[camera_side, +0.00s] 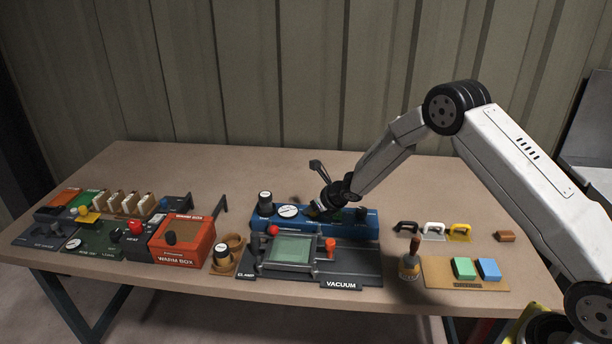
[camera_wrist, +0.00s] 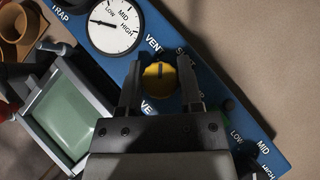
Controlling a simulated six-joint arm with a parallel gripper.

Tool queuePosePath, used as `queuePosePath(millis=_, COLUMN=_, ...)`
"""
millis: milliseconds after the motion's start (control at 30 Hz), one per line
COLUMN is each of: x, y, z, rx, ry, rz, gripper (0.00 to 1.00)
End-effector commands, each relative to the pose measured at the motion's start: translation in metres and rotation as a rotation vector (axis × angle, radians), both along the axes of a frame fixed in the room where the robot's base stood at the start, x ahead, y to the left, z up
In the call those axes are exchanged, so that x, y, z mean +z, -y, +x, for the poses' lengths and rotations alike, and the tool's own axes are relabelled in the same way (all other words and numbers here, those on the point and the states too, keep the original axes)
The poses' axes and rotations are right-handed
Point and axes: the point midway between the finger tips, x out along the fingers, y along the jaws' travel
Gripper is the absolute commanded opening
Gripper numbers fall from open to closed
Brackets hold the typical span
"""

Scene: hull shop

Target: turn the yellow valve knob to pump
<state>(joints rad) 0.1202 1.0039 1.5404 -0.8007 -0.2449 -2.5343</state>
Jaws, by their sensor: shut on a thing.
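The yellow valve knob (camera_wrist: 158,78) sits on the blue panel (camera_wrist: 240,108) in the wrist view. My gripper (camera_wrist: 160,72) is shut on it, with one dark finger at each side. The knob's dark mark points roughly up in the picture, between the end of a label reading "VENT" and a partly hidden label starting with S. Another label below left is partly covered by my gripper. I cannot read a "pump" label. In the side view my gripper (camera_side: 324,208) reaches down to the blue panel (camera_side: 345,226) and the knob is hidden.
A round gauge (camera_wrist: 116,24) stands on the panel left of the knob, with a LOW-MID-HIGH scale at the other end. The vacuum frame with green window (camera_side: 291,249) is in front. The warm box (camera_side: 183,240) is left; coloured handles (camera_side: 433,231) are right.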

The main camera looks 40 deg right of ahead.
Motion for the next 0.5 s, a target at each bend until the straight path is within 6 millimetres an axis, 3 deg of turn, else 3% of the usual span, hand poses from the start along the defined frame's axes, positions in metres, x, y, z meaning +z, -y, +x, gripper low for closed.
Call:
queuePosePath(millis=267, x=0.0025, y=0.0004, z=0.0014, rx=-0.001, ry=0.005, rz=0.000, gripper=0.00)
queuePosePath(millis=300, x=0.0024, y=0.0004, z=0.0013, rx=-0.001, ry=0.005, rz=0.000, gripper=0.55)
queuePosePath(millis=400, x=0.0020, y=0.0004, z=0.0010, rx=-0.001, ry=0.004, rz=0.000, gripper=0.81)
queuePosePath(millis=500, x=0.0013, y=0.0003, z=0.0006, rx=-0.001, ry=0.002, rz=0.000, gripper=0.81)
